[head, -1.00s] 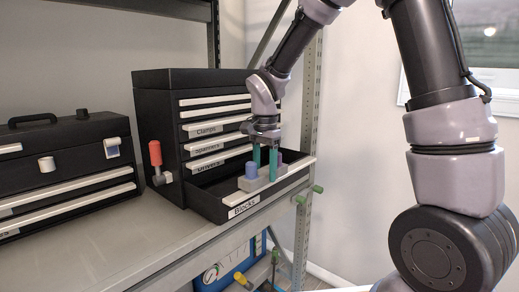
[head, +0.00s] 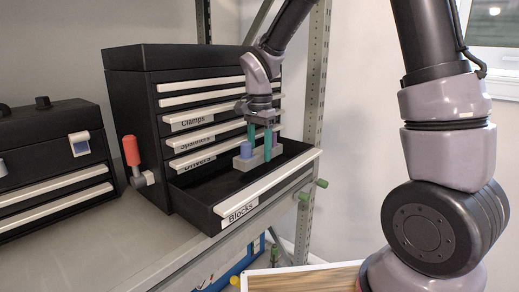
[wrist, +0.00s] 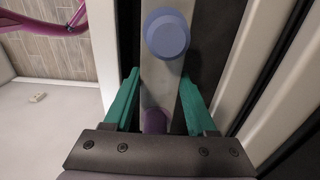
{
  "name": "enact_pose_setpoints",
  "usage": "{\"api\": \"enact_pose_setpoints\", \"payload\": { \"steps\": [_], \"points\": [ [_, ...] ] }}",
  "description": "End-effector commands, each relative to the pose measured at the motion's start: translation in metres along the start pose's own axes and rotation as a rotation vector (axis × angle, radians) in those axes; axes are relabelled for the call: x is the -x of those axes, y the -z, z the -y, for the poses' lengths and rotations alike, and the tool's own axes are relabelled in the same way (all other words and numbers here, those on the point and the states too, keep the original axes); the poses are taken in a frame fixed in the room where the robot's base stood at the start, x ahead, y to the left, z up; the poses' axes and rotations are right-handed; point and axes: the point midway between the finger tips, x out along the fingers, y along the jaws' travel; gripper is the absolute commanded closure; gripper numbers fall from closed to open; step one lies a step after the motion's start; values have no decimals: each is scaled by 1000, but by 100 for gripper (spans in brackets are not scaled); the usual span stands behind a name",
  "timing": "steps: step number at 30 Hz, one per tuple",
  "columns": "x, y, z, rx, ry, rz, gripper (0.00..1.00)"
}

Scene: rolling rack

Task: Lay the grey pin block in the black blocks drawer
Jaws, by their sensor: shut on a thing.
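The grey pin block (head: 258,158) carries a blue pin (head: 246,151) and a purple pin (head: 275,138). My gripper (head: 260,146) is shut on it, with teal fingers on either side between the two pins. The black blocks drawer (head: 285,182) is pulled out, with a pale front rail and a "Blocks" label. In the head view the block is over the drawer's inside, behind the front rail. I cannot tell whether it touches the drawer floor. In the wrist view the grey block (wrist: 155,78) runs lengthwise between the fingers, blue pin (wrist: 167,34) at the top.
The black cabinet (head: 125,85) above the drawer has several shut drawers, labelled "Clamps" and "Spanners" among others. A red-handled tool (head: 131,151) stands beside it on the grey shelf (head: 125,235). A black toolbox (head: 45,150) stands at left. A rack post (head: 315,100) rises at right.

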Motion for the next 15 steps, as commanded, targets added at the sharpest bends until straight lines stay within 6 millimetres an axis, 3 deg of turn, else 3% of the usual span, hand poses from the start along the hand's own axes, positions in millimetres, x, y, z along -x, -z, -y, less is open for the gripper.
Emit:
{"api": "enact_pose_setpoints", "payload": {
  "steps": [15],
  "points": [
    [-52, -1, -1, 0, -3, 1, 100]
  ]
}}
